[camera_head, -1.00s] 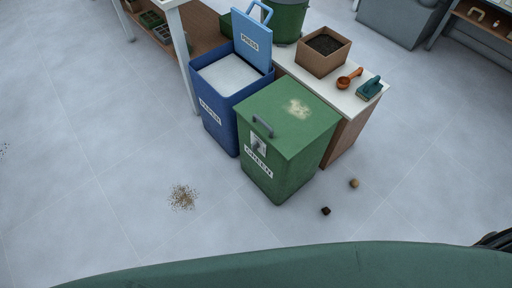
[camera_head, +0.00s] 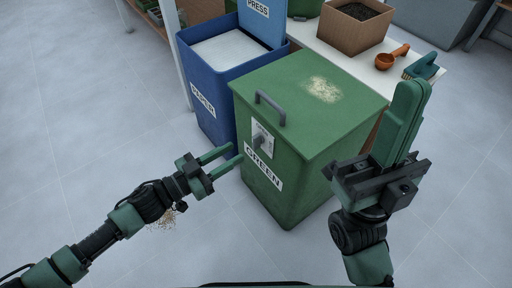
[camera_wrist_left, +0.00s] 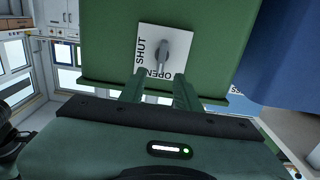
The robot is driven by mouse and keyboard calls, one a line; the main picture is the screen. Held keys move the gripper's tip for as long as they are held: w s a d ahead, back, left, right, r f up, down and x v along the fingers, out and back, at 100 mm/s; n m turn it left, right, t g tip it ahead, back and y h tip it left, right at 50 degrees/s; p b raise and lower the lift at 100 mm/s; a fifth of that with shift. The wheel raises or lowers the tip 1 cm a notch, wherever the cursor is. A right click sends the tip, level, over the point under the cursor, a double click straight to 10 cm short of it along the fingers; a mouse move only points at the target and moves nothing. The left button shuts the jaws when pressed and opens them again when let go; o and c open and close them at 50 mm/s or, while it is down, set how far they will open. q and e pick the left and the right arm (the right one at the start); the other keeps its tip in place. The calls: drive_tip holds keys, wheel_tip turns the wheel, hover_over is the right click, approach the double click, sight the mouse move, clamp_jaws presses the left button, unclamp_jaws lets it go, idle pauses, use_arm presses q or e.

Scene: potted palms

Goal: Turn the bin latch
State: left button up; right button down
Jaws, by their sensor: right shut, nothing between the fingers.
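The green bin (camera_head: 298,175) stands at the centre with its lid closed and a grey handle (camera_head: 269,106) on the lid's near edge. Its grey latch (camera_head: 260,140) sits on a white plate on the front, above the "GREEN" label. In the left wrist view the latch (camera_wrist_left: 161,50) is a knob with its lever pointing down toward "OPEN"; "SHUT" is at the plate's left. My left gripper (camera_head: 229,156) is open and empty in front of the bin, just below and left of the latch, apart from it. My right gripper (camera_head: 413,92) is shut and empty, raised at the bin's right.
A blue "PAPER" bin (camera_head: 205,115) stands close at the left, its lid raised. The floor at the left is mostly clear.

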sight(253, 141)
use_arm(q)
drive_tip(key=b+x, duration=0.2)
drive_tip(key=x, duration=0.5)
drive_tip(key=shift+w, duration=0.15)
drive_tip(key=shift+c, duration=0.3)
clamp_jaws()
